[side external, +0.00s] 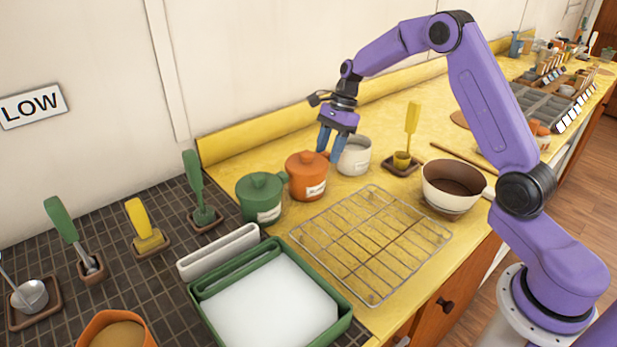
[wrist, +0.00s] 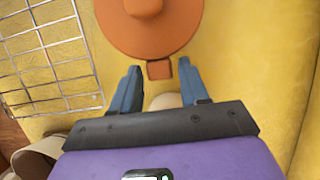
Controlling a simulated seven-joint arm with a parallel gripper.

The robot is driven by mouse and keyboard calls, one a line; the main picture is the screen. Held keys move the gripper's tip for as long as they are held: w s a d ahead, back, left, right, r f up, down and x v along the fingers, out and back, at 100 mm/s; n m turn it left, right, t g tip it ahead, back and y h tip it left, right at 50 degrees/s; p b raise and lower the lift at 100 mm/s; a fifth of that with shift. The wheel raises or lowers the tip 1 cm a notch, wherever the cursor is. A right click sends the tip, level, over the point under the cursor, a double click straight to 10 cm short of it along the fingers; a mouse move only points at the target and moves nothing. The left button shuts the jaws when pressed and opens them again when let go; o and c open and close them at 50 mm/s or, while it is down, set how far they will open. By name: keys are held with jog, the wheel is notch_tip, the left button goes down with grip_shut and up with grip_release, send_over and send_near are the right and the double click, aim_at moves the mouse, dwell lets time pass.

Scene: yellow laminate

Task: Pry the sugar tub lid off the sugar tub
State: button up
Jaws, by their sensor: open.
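An orange lidded tub (side external: 308,187) with a white label stands between a green lidded tub (side external: 260,210) and a white tub (side external: 355,158). I cannot read the labels, so which is the sugar tub is unclear. The orange lid (side external: 306,160) sits on its tub and has a knob on top. In the wrist view the orange lid (wrist: 165,40) shows a small tab at its near edge. My gripper (side external: 330,148) points down just right of the orange tub. It is open and empty, and its blue fingertips (wrist: 159,67) lie either side of the tab. Contact cannot be told.
A wire rack (side external: 372,245) lies in front of the tubs. A cream pot (side external: 452,195) stands right of it, and a yellow-handled tool (side external: 411,130) stands behind. A green-rimmed tray (side external: 345,322) and a pale narrow holder (side external: 215,252) are at front left. The wall is close behind.

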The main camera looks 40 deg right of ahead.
grip_shut()
jog(key=shift+a+r, duration=0.1)
jog(key=shift+r, duration=1.4)
dwell(0.5)
